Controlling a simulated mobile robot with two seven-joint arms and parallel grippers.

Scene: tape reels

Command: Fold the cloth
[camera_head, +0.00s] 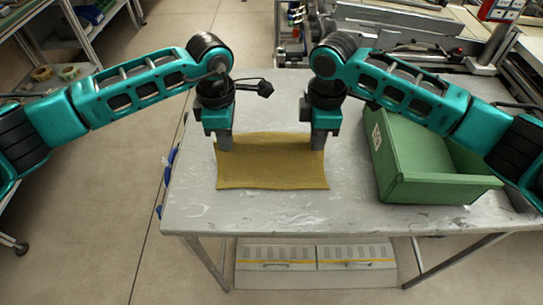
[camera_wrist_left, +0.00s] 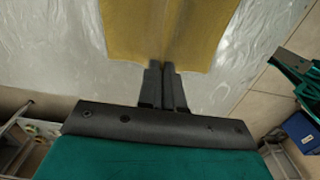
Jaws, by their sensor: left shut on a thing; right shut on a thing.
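A mustard-yellow cloth (camera_head: 272,170) lies on the grey table (camera_head: 300,212), spread as a wide rectangle. My left gripper (camera_head: 225,145) is shut on the cloth near its far left corner. My right gripper (camera_head: 319,143) is shut on it near its far right corner. In the left wrist view the cloth (camera_wrist_left: 150,25) runs up to the shut fingers of my left gripper (camera_wrist_left: 163,72), with a soft crease leading away from them. The fingertips hide the gripped bits of cloth.
A green open crate (camera_head: 440,190) stands on the table to the right, beside my right arm. The table's front strip is bare. Blue items (camera_head: 168,168) hang at the table's left edge. Machinery (camera_head: 400,25) stands behind the table.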

